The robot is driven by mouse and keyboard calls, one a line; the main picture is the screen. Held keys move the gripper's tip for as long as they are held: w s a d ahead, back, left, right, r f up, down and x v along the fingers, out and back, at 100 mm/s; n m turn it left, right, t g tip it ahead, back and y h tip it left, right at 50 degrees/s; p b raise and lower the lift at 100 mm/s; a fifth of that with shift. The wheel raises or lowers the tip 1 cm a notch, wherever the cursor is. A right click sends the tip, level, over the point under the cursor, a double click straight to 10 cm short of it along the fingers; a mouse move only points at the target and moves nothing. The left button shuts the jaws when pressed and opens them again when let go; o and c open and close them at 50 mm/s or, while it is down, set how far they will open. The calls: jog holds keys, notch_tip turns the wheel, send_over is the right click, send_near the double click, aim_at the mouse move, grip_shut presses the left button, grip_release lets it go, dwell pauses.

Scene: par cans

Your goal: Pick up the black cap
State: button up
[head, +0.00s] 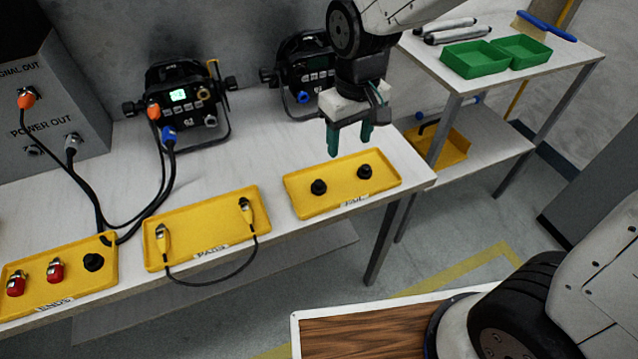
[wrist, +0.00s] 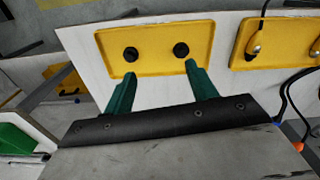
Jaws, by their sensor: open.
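Two black caps stand apart in the right yellow tray (head: 300,207): a left one (head: 319,187) and a right one (head: 364,172). The wrist view shows the tray from the other side, with one cap at left (wrist: 130,54) and one at right (wrist: 181,50). Another black cap (head: 93,262) sits in the left yellow tray (head: 50,303). My gripper (head: 349,147) is open and empty, above the table behind the right tray. In the wrist view its green fingers (wrist: 160,70) point toward the tray, with nothing between them.
The middle yellow tray (head: 195,250) holds a black cable with yellow connectors. Two black lamps (head: 180,103) stand at the back, one partly behind my arm. Two red-ended plugs lie in the left tray. A side shelf (head: 480,95) holds green bins (head: 478,60). Bare table surrounds the right tray.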

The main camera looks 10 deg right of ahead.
jog(key=n, duration=0.1)
send_over(319, 182)
notch_tip(319, 182, down, 6)
jog(key=shift+s+f, duration=0.1)
jog(key=shift+f, duration=0.15)
notch_tip(319, 182, down, 8)
jog(key=shift+r, duration=0.15)
jog(key=c, duration=1.1)
